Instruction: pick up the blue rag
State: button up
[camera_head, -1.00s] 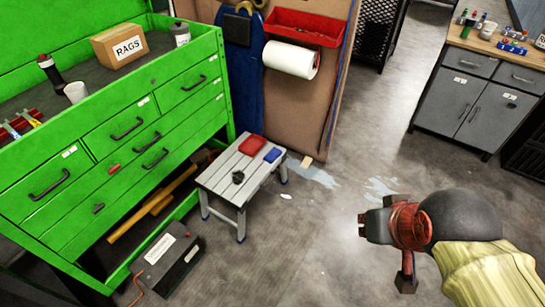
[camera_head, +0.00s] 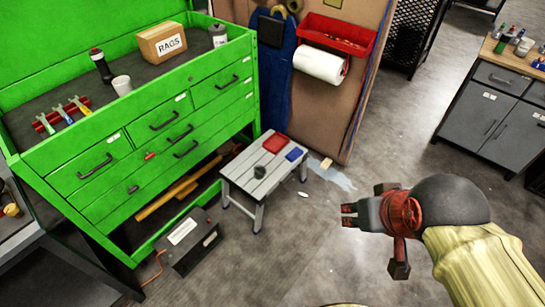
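The blue rag (camera_head: 295,154) is a small flat folded cloth on the right end of the grey slatted step stool (camera_head: 248,184). A larger red folded cloth (camera_head: 275,144) lies just left of it, close by. A small dark object (camera_head: 260,171) sits nearer the front of the stool top. My gripper (camera_head: 347,215) is in the air to the right of the stool in the picture, its fingers pointing left. Nothing shows between the fingers, and it is apart from the rag. Its fingers are too small and dark to tell how far apart they are.
A green drawer cabinet (camera_head: 150,150) stands left of the stool, with a RAGS box (camera_head: 162,42) on top. A black case (camera_head: 188,240) lies on the floor in front. A board with a red tray (camera_head: 335,33) stands behind the stool. Floor right of the stool is mostly clear.

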aim_at(296, 152)
jog(key=i+l+u, duration=0.15)
jog(key=u, duration=0.3)
jog(key=i+l+u, duration=0.3)
jog(key=u, duration=0.15)
jog(key=i+l+u, duration=0.2)
jog(key=l+u, duration=0.25)
jog(key=i+l, duration=0.15)
jog(key=l, duration=0.2)
jog(key=i+l+u, duration=0.1)
jog(key=l, duration=0.3)
jog(key=i+l, duration=0.15)
jog(key=l, duration=0.2)
jog(key=i+l+u, duration=0.1)
jog(key=l, duration=0.3)
jog(key=i+l, duration=0.1)
jog(key=l, duration=0.25)
